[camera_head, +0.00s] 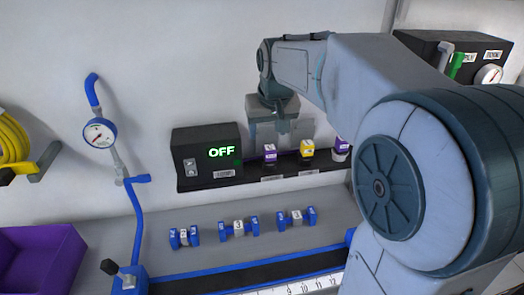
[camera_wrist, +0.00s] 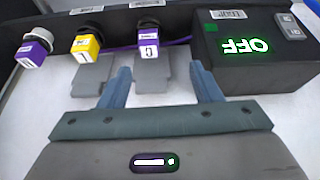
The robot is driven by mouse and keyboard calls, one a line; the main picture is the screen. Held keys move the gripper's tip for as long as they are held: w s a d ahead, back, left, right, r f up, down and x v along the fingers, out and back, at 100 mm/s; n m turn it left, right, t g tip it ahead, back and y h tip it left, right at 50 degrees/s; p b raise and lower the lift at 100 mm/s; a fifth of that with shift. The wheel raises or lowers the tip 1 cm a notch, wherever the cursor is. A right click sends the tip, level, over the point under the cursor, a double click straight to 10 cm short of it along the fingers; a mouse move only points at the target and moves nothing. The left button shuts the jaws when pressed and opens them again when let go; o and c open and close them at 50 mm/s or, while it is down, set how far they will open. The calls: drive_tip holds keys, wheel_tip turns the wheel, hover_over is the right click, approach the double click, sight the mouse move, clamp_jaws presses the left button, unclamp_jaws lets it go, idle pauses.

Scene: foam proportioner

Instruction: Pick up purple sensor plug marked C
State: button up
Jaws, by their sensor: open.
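The purple plug nearest the black box (camera_head: 270,153) sits at the shelf's left end of the plug row. In the wrist view this purple plug (camera_wrist: 149,40) has a white label that looks like a C. A yellow plug (camera_head: 307,150) and another purple plug (camera_head: 341,146) stand beside it; the wrist view shows the yellow plug (camera_wrist: 86,46) and the other purple plug (camera_wrist: 32,53) to its left. My gripper (camera_head: 283,128) is near the plug row. In the wrist view its open fingers (camera_wrist: 161,68) are empty, with the C plug beyond them, between their tips in the picture.
The black box (camera_head: 185,158) with a lit OFF sign stands directly beside the C plug. Several blue-ended fittings (camera_head: 238,228) lie on the grey bench below. A gauge with blue hose (camera_head: 100,133), a purple bin (camera_head: 38,245) and a yellow hose (camera_head: 12,145) are at the left.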

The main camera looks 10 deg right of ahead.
sight(270, 148)
drive_tip(key=f, duration=0.2)
drive_tip(key=w+d+f, duration=0.1)
drive_tip(key=w+f, duration=0.1)
drive_tip(key=f, duration=0.1)
drive_tip(key=shift+w+d+f+p, duration=0.15)
drive_tip(key=shift+d+f+p, duration=0.15)
drive_tip(key=shift+d+f, duration=0.05)
drive_tip(key=shift+p+x, duration=0.85)
drive_tip(key=shift+x, duration=2)
drive_tip(key=shift+w, duration=0.2)
drive_tip(key=shift+c, duration=0.4)
drive_tip(key=shift+r, duration=0.1)
drive_tip(key=c, duration=1)
